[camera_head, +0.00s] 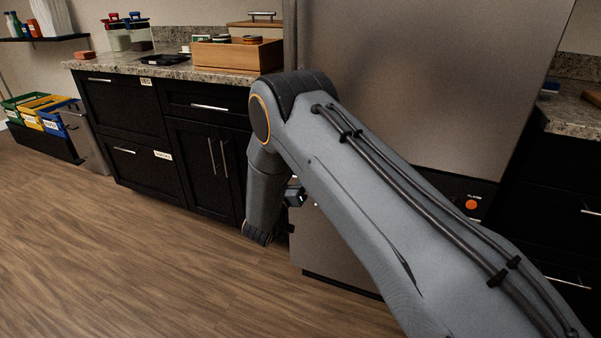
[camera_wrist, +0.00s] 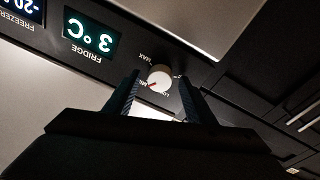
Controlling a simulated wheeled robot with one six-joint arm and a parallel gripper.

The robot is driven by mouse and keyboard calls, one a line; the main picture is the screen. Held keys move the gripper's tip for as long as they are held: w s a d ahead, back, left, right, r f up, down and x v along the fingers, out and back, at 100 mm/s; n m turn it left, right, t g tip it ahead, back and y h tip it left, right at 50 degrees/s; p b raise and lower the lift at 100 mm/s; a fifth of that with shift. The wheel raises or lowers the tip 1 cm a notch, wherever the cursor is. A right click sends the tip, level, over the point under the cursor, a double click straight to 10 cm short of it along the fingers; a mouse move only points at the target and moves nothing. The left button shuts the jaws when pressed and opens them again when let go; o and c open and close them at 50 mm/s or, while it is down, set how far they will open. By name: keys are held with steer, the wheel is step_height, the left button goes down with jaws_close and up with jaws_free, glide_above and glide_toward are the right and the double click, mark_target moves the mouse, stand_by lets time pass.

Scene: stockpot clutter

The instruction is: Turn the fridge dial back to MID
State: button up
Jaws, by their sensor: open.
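The fridge dial (camera_wrist: 159,79) is a round, pale knob on the black control panel, seen upside down in the wrist view. A red mark shows on its lower left edge. MAX is printed to its upper left; the other labels are small or partly hidden. My gripper (camera_wrist: 158,83) is open, with one dark finger on each side of the dial. I cannot tell whether the fingers touch it. The lit FRIDGE display (camera_wrist: 92,36) reads 3 °C. In the head view my arm hides the dial and my fingertips. The steel fridge (camera_head: 420,70) stands behind my arm.
The panel also has a freezer display (camera_wrist: 24,10) reading about -20 and an orange alarm button (camera_head: 471,203). A granite counter (camera_head: 160,70) with a wooden box (camera_head: 240,54) is left of the fridge. Coloured bins (camera_head: 40,108) stand far left. The left floor is clear.

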steer(key=r+v, duration=0.1)
steer(key=v, duration=0.6)
steer(key=shift+s+a+f, duration=0.15)
steer(key=shift+s+f, duration=0.2)
steer(key=shift+f, duration=0.2)
